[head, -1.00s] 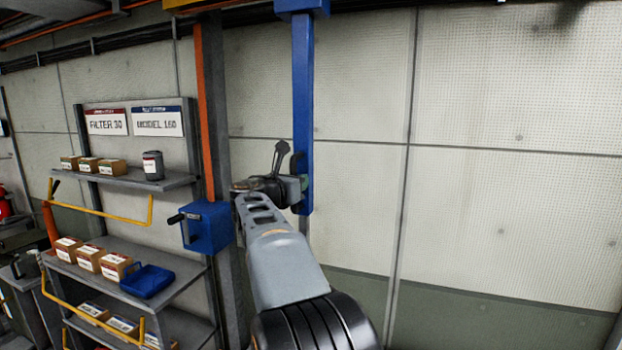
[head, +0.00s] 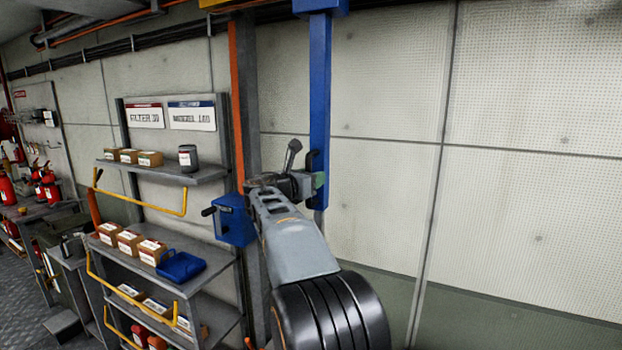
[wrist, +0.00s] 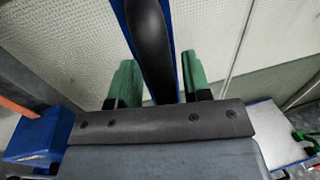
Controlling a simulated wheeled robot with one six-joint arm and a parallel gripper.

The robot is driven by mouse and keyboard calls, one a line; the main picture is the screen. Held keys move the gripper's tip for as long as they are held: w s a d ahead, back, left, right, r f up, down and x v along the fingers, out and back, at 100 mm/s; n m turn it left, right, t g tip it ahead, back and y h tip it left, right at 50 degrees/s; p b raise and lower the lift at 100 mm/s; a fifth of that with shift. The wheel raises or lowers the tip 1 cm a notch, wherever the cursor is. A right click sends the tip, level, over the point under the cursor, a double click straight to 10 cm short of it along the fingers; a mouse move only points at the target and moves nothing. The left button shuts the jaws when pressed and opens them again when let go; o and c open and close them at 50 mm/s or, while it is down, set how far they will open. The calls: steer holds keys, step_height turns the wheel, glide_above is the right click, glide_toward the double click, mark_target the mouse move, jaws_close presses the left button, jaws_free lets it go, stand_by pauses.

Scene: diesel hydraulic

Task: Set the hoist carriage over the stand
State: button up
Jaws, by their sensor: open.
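The hoist carriage's blue vertical bar (head: 319,105) hangs from a blue block (head: 320,6) at the top of the head view. A dark curved handle (head: 311,160) is on the bar, and in the wrist view the handle (wrist: 150,45) shows large in front of the bar. My gripper (head: 318,182) is at the handle, near the bar's lower end. In the wrist view its green fingers (wrist: 160,82) are apart, one on each side of the handle and bar, with gaps visible. I cannot make out the stand in these views.
A grey column with an orange strip (head: 237,110) and a blue crank box (head: 235,219) stands left of my arm. Shelves (head: 165,174) with boxes and a blue tray (head: 181,265) are further left. Red extinguishers (head: 50,190) stand at far left. The wall right of the bar is clear.

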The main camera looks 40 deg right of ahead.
steer(key=b+v, duration=0.3)
steer(key=v, duration=1)
steer(key=shift+a, duration=0.4)
steer(key=a+f+m+y, duration=0.4)
steer(key=f+m+y, duration=0.4)
steer(key=f, duration=0.8)
steer(key=s+a+f+m+y, duration=0.9)
steer(key=s+a+f+m, duration=0.3)
steer(key=s+a+f, duration=0.2)
steer(key=shift+s+a+f+y, duration=0.35)
steer(key=shift+s+a, duration=0.2)
steer(key=shift+s, duration=0.6)
